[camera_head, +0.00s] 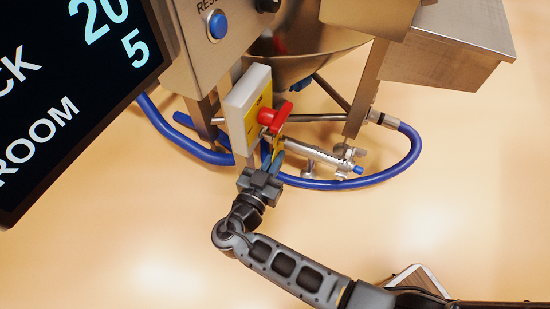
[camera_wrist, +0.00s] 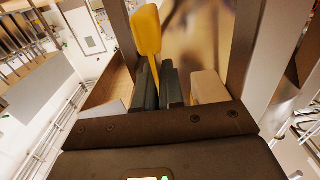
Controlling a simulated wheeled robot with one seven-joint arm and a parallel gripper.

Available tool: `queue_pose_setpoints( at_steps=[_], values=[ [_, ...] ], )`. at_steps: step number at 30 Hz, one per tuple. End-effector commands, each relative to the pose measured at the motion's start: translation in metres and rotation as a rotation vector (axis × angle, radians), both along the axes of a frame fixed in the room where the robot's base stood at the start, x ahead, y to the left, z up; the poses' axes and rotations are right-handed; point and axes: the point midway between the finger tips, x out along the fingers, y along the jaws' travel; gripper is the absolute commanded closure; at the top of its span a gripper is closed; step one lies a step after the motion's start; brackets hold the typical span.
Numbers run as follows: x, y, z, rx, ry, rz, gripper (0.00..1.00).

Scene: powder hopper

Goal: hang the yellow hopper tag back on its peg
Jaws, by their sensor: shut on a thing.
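My gripper (camera_head: 273,158) is just below the red rotary switch and shut on the yellow tag (camera_head: 278,146). In the wrist view the tag (camera_wrist: 147,30) is a yellow paddle shape with a narrow stem. The stem runs down between the two dark fingers (camera_wrist: 163,85), and the wide part stands up beyond them, tilted slightly left. In the head view only a small piece of the tag shows by the fingertips. I cannot make out the peg in either view.
A switch box (camera_head: 246,107) with a yellow face and red knob (camera_head: 275,117) is right above my gripper. A blue hose (camera_head: 398,163) loops right around a metal valve (camera_head: 318,157). The steel hopper (camera_head: 315,60) is above. A dark screen (camera_head: 70,80) fills the left.

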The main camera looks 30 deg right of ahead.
Motion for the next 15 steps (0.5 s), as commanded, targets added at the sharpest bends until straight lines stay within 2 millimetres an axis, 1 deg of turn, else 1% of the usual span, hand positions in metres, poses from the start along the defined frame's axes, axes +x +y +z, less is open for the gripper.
queue_pose_setpoints(
  at_steps=[8,9,15],
  values=[
    [-0.0001,-0.0001,0.0000,0.000,0.000,0.000,1.00],
    [0.0000,0.0000,0.0000,0.000,0.000,0.000,0.90],
    [0.0000,0.0000,0.0000,0.000,0.000,0.000,0.71]
  ],
)
